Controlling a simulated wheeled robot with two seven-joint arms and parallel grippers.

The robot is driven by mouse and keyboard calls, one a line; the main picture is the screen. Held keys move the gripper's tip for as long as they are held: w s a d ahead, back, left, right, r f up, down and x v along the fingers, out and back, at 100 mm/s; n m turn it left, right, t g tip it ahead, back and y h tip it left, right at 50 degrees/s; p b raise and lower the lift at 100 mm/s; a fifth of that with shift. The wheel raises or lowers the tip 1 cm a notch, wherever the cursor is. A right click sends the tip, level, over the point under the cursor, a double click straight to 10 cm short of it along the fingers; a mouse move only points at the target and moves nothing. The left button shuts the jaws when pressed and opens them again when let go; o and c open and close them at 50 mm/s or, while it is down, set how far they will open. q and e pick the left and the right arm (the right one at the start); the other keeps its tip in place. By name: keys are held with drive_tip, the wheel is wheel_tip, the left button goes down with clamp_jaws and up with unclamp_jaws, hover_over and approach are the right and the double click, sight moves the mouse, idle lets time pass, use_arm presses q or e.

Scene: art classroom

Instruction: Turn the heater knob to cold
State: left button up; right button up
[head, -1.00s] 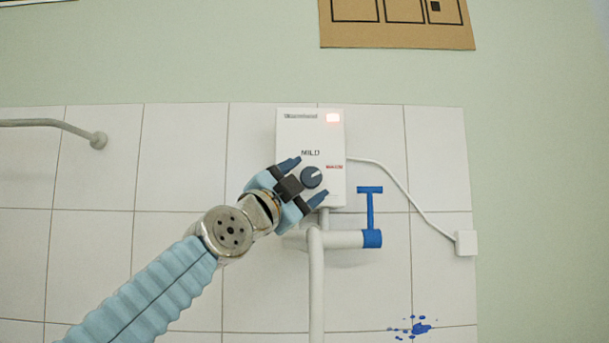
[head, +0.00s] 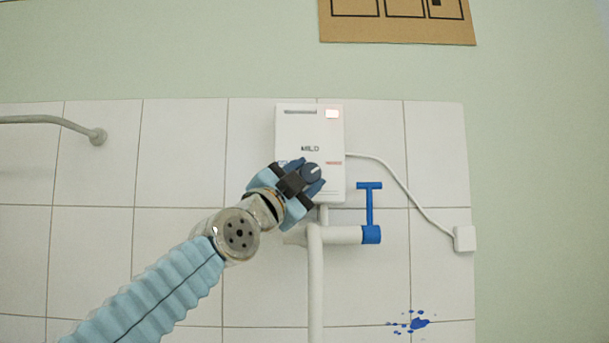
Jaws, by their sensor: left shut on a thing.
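The white heater (head: 310,125) is mounted on the tiled wall in the head view, with the word MILD above its knob. The dark round heater knob (head: 312,172) is on its lower front. Its pale pointer mark points to the upper right, between MILD and a red label on the right. My left gripper (head: 309,176) comes from the lower left and is shut on the knob, one finger on each side. The gripper covers the heater's lower left, so any label there is mostly hidden. The indicator light at the upper right looks pale. My right gripper is not in view.
A white pipe (head: 316,280) with a blue tap handle (head: 370,205) is below and right of the heater. A white cable runs to a wall box (head: 464,238). A grey pipe (head: 50,122) sticks out at left. Blue paint (head: 418,322) marks the lower tiles.

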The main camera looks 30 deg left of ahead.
use_arm(q)
drive_tip(key=shift+n+y, duration=0.4)
drive_tip(key=shift+n, duration=0.1)
drive_tip(key=shift+t, duration=0.3)
drive_tip(key=o, duration=1.1)
drive_tip(key=shift+c, duration=0.2)
drive_tip(key=shift+f, duration=0.1)
drive_tip(key=b+v, duration=0.5)
drive_tip(key=v, duration=0.8)
drive_tip(key=shift+s, duration=0.35)
drive_tip(key=shift+f, duration=0.15)
